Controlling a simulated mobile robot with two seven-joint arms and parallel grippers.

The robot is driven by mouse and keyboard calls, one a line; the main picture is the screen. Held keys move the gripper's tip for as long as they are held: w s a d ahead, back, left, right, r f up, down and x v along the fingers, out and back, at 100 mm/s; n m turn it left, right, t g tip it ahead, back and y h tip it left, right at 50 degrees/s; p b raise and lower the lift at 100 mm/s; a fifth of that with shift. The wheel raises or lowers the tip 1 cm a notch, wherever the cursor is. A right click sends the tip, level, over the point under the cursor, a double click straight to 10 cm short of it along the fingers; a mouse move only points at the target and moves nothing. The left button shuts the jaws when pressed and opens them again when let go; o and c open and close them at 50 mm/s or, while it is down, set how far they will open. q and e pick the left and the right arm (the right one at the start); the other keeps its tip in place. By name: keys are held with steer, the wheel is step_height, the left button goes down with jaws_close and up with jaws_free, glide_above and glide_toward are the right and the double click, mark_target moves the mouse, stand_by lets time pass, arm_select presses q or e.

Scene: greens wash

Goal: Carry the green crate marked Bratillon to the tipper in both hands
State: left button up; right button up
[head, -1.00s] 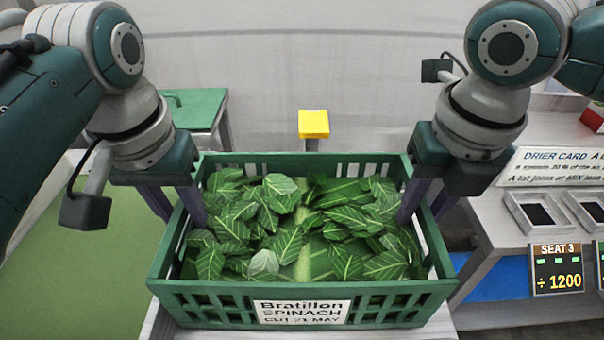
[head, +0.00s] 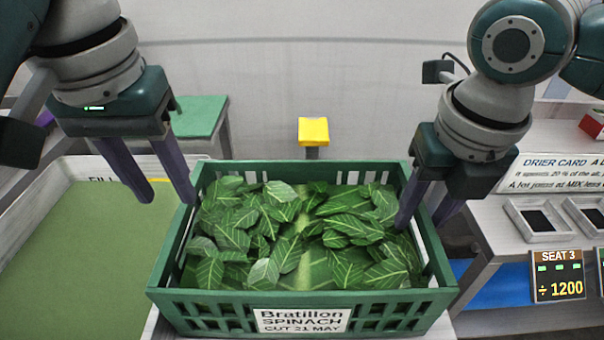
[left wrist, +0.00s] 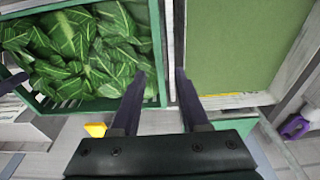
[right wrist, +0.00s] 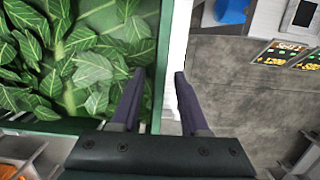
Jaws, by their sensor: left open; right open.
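The green crate (head: 192,297) stands in the middle of the head view, full of spinach leaves (head: 345,225). Its front label (head: 303,319) reads Bratillon, spinach, cut 21 May. My left gripper (head: 170,201) is open and empty above the crate's left rim, mostly to its outer side. In the left wrist view the crate's rim (left wrist: 157,45) lies between the fingers. My right gripper (head: 422,222) is open at the right wall, one finger inside over the leaves, one outside. I cannot tell which thing is the tipper.
A white-rimmed green basin (head: 85,260) lies left of the crate. A yellow block on a post (head: 313,131) and a green-topped stand (head: 200,117) are behind. At right is a counter with trays (head: 540,216) and a Seat 3 display (head: 557,272).

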step_height(320, 180, up, 11)
steer(key=s, duration=0.1)
steer(key=shift+s, duration=0.35)
